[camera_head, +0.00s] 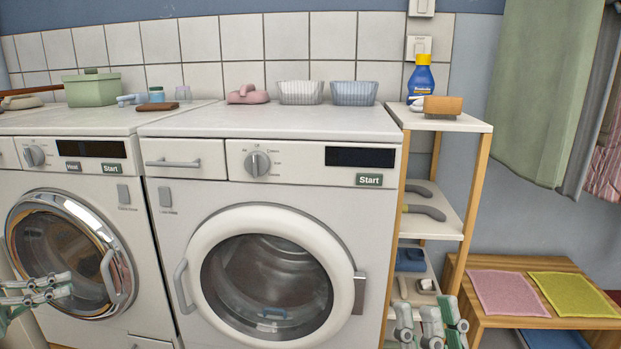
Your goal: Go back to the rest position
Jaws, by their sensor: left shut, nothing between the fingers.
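My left gripper (62,284) is at the lower left edge, in front of the left washing machine's round door. Its fingers are together and hold nothing. My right gripper (430,318) is at the bottom, right of the middle, in front of the lower part of the narrow shelf. Its fingers point up, and part of it is cut off by the frame edge. I cannot tell whether it is open or shut, and I see no object held in it.
A left machine (110,210) and a right machine (190,260) stand side by side with doors closed. The narrow shelf (466,122) carries a blue bottle (422,80) and a brush (441,105). A wooden bench (465,306) with pink and yellow cloths stands at right.

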